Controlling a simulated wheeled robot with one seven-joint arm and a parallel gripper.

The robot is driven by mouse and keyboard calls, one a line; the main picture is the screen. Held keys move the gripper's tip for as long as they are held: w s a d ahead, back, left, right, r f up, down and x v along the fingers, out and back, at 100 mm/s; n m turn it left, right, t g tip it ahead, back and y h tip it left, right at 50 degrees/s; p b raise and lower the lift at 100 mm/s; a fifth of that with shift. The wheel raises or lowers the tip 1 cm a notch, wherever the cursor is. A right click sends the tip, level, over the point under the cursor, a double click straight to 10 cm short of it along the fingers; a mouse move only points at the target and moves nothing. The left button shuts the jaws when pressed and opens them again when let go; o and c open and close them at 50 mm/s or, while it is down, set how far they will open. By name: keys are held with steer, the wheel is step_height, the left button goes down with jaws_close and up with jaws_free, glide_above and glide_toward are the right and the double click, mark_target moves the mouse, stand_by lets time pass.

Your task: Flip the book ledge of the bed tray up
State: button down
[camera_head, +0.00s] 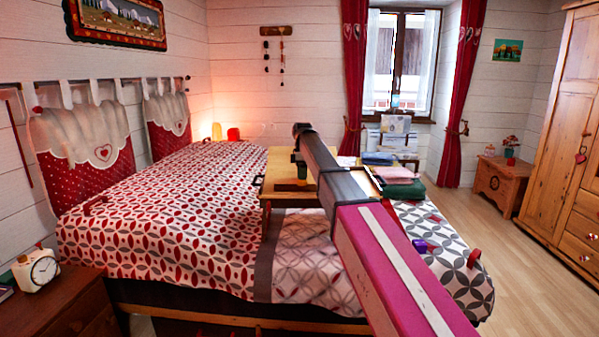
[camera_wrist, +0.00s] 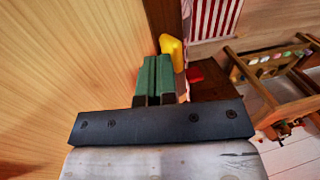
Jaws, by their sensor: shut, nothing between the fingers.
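The wooden bed tray (camera_head: 283,202) stands on the patterned bed in the head view, partly hidden behind my arm. A broad light-wood surface (camera_wrist: 70,65), seemingly part of the tray, fills the left of the wrist view. I cannot tell for sure whether it is the book ledge, or how far it is tilted. My gripper (camera_wrist: 155,62) has green fingers, shut together with nothing between them. It is close beside the wood surface; contact cannot be told.
Folded cloths (camera_head: 400,178) lie right of my arm. A purple item (camera_head: 420,246) is on the bed's foot end. A yellow object (camera_wrist: 173,48) and a red one (camera_wrist: 195,74) stand beyond my fingers. A wooden rack (camera_wrist: 280,75) is at right. Floor to the right is clear.

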mark_target(302, 181)
steer(key=shift+s, duration=0.1)
stand_by(0.3)
steer(key=shift+s+r+t, duration=0.1)
steer(key=shift+s+t, duration=0.05)
steer(key=shift+t, duration=0.55)
steer(key=shift+s+r+t, duration=0.2)
steer(key=shift+s+t, duration=0.3)
steer(key=shift+t, duration=0.7)
steer(key=shift+s+r+t, duration=0.1)
steer(key=shift+s+t, duration=0.2)
steer(key=shift+t, duration=0.2)
steer(key=shift+s, duration=0.55)
steer(key=s+t, duration=0.1)
steer(key=t, duration=0.2)
steer(key=s+f+t, duration=0.1)
steer(key=s+t, duration=0.1)
steer(key=t, duration=0.1)
steer(key=s+t, duration=0.2)
steer(key=t, duration=0.1)
steer(key=shift+d+f+t, duration=0.15)
steer(key=shift+f+t, duration=0.15)
steer(key=shift+r, duration=0.2)
